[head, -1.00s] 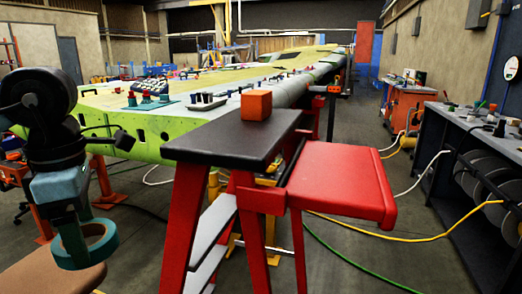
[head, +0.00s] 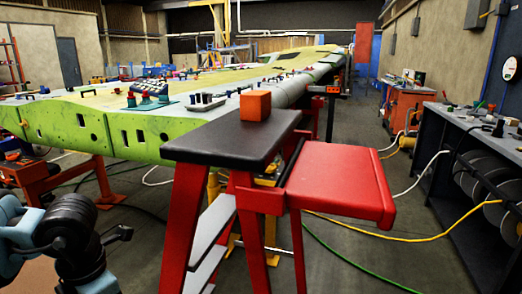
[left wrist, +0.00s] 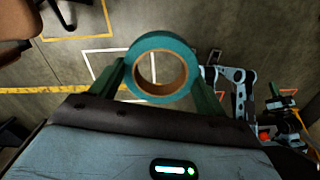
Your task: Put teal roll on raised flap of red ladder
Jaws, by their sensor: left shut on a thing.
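The teal roll (left wrist: 180,48), a ring of tape with a brown core, is held between the green fingers of my left gripper (left wrist: 160,84) in the left wrist view, over the floor. In the head view my left arm is at the bottom left corner; its gripper and the roll are out of that picture. The red ladder (head: 184,225) stands in the middle, with a black top. Its raised red flap (head: 335,178) sticks out level to the right and is bare. My left arm is well left of the ladder. I do not see my right gripper.
An orange block (head: 255,105) sits on the ladder's black top. A long green wing (head: 70,125) lies behind the ladder on the left. A dark workbench (head: 450,125) stands at the right. A yellow hose (head: 400,236) and a green cable cross the floor.

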